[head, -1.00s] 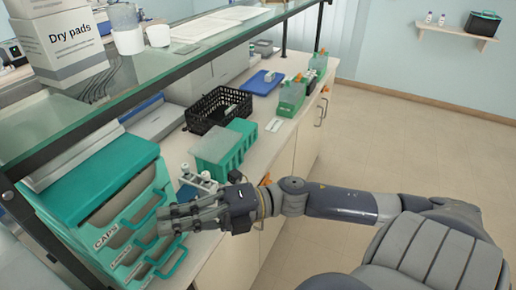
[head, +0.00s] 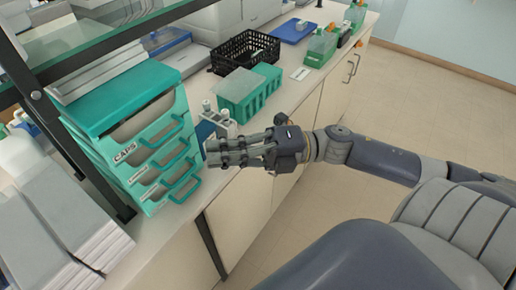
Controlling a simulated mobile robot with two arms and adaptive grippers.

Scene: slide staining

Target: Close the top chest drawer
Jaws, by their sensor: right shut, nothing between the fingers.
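The green chest (head: 122,98) of drawers stands on the bench at the left. Its top drawer (head: 128,156) bears the label CAPS and has a green loop handle (head: 166,134). The top drawer's front looks about in line with the drawer fronts below; I cannot tell whether a small gap remains. My right gripper (head: 212,154) is shut and empty, just right of the chest. Its fingers point left toward the chest, and a gap shows between the fingertips and the handles. My left gripper is not in view.
Lower drawers (head: 150,192) also have protruding loop handles. A small rack with white-capped bottles (head: 207,106) stands behind my right gripper. A green box (head: 240,92) and black basket (head: 245,52) stand farther back. A glass shelf is above. Open floor lies right.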

